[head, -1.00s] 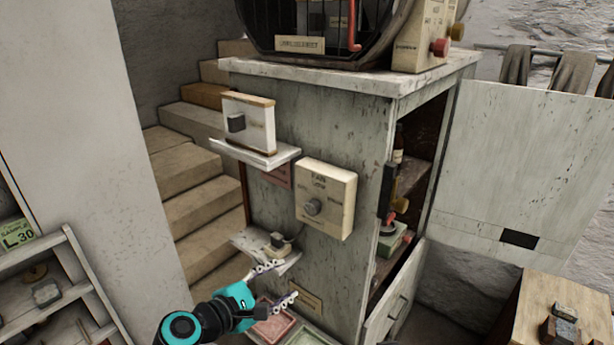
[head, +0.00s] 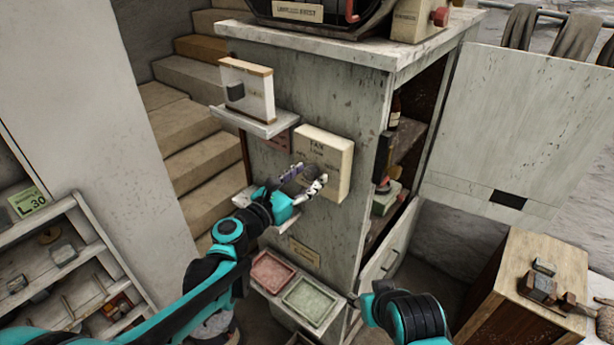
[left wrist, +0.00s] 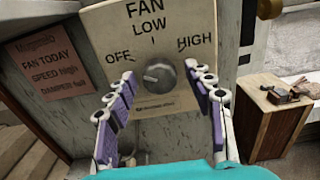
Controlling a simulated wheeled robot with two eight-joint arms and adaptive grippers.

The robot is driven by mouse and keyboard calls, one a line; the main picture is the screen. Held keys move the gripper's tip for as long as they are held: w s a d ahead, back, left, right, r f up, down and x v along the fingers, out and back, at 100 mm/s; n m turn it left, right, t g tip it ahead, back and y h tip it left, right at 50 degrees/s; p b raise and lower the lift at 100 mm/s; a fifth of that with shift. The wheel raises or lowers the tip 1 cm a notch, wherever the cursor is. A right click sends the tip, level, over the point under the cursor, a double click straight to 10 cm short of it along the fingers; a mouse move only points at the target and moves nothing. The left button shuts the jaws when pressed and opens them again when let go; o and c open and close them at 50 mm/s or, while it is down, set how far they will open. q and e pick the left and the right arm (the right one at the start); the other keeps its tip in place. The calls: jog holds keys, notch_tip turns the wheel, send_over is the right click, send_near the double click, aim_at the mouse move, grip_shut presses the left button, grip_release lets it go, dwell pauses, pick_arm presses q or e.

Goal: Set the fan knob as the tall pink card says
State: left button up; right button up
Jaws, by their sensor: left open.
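The fan panel (head: 338,150) is a cream box on the side of a grey cabinet. In the left wrist view the panel (left wrist: 190,22) reads FAN, with OFF at left, LOW at top and HIGH at right. Its round grey knob (left wrist: 161,75) has a pale mark on its left, toward OFF. The pink card (left wrist: 53,66) reads FAN TODAY, SPEED High; its last line is hard to read. In the head view the card (head: 282,138) is partly hidden. My left gripper (head: 306,177) is open before the panel, its fingers (left wrist: 166,88) either side of the knob in the wrist view.
A small shelf (head: 275,127) bearing a cream switch box (head: 262,97) juts out above left of the panel. Pink (head: 270,270) and green trays (head: 309,300) lie below. The cabinet's right side is open. My right arm shows at the bottom, its fingers out of sight.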

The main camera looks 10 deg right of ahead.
pick_arm(q)
jog(key=c, duration=1.2)
jog(key=shift+o, duration=0.2)
